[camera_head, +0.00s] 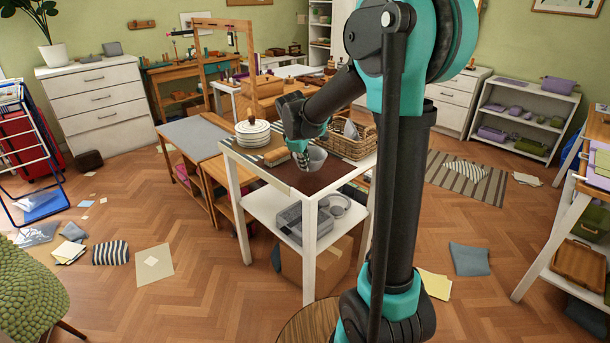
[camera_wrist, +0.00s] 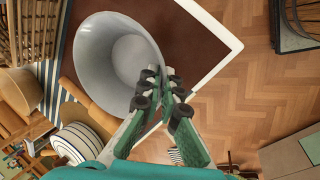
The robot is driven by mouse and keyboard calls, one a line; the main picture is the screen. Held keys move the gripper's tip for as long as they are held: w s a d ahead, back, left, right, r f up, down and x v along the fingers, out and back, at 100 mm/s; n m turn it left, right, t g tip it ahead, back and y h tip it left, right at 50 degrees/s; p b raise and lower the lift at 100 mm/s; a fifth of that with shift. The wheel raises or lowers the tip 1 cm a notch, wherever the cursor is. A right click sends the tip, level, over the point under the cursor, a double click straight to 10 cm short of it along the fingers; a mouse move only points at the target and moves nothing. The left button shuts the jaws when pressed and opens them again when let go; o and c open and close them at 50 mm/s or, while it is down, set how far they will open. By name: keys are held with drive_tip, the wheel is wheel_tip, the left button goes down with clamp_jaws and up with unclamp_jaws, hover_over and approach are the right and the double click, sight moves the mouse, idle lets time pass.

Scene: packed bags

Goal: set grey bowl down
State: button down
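The grey bowl (camera_head: 316,160) is upright over the brown top of the white table (camera_head: 309,193), near its front corner. In the wrist view the bowl (camera_wrist: 105,60) fills the upper left, and its inside looks empty. My gripper (camera_head: 301,157) is at the bowl's rim. In the wrist view its two fingers (camera_wrist: 166,84) are close together with the rim between them, one inside and one outside. I cannot tell whether the bowl's base touches the table top.
A plate stack (camera_head: 252,133) and a wooden rolling pin (camera_head: 277,156) are left of the bowl. A wicker basket (camera_head: 350,142) stands behind it to the right. The table's front edge is close to the bowl. Metal containers (camera_head: 337,205) sit on the lower shelf.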

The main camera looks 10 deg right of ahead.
drive_tip(key=shift+f, duration=2.15)
drive_tip(key=c, duration=1.7)
unclamp_jaws()
drive_tip(key=shift+f, duration=0.1)
drive_tip(key=v, duration=1.2)
drive_tip(key=s+d+f+m, duration=0.3)
drive_tip(key=s+f+m, duration=0.1)
drive_tip(key=s, duration=0.4)
drive_tip(key=s+d+f+m+y, duration=0.1)
drive_tip(key=s+d+f+m, duration=0.1)
drive_tip(key=s+f+m, duration=0.2)
drive_tip(key=s+d+f+m+y, duration=0.1)
drive_tip(key=s+d+f+m, duration=0.2)
drive_tip(key=s+f, duration=0.5)
drive_tip(key=shift+s+d+f+m+t, duration=0.1)
drive_tip(key=shift+s+d+m+t, duration=0.1)
drive_tip(key=shift+s, duration=0.95)
drive_tip(key=shift+s+d+f+m+t, duration=0.1)
drive_tip(key=shift+s+d+m, duration=0.1)
drive_tip(key=shift+s, duration=0.95)
